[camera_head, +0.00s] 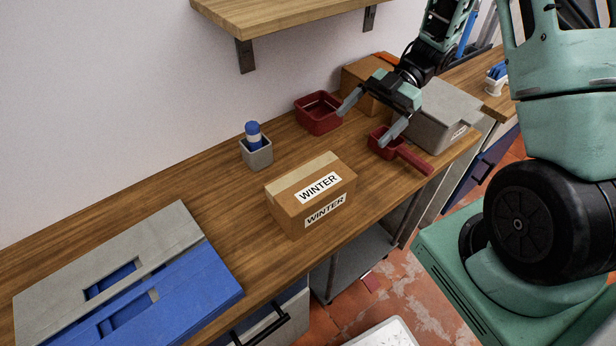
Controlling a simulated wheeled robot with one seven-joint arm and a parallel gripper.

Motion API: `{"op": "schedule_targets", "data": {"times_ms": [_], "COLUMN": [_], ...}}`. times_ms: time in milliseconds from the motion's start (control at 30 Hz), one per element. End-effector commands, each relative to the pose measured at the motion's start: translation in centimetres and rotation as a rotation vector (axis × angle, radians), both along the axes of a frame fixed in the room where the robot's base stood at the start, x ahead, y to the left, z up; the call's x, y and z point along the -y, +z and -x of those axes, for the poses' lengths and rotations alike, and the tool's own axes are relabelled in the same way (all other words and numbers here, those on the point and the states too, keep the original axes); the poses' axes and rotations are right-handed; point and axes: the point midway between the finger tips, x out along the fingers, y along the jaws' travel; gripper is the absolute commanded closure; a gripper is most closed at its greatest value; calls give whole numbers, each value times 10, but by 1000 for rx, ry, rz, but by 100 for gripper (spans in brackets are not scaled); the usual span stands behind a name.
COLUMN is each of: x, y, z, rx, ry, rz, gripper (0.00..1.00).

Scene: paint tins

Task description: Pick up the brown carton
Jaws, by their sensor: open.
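The brown carton (293,209) stands upright on the wooden counter in the middle of the view. It is taped along the top and has white "WINTER" labels on its top and front. My gripper (367,123) is above the counter, to the right of and farther back than the carton. Its two grey fingers are spread apart with nothing visible between them. It does not touch the carton.
A grey cup (257,155) holding a blue-capped bottle stands behind the carton. A red bin (318,113), a red scoop (405,153), another brown box (362,88) and a grey box (440,112) are near my gripper. Blue and grey cases (185,290) lie left. A shelf (270,14) overhangs.

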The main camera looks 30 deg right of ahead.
Motion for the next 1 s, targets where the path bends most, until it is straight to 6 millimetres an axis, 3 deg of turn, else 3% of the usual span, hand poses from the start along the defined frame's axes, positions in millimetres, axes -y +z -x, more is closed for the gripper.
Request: {"op": "schedule_targets", "data": {"times_ms": [500,1000], "x": [-86,-129], "y": [-46,-76], "z": [18,29], "rx": [-2,-2], "ry": [4,2], "rz": [-2,-1], "gripper": [0,0]}}
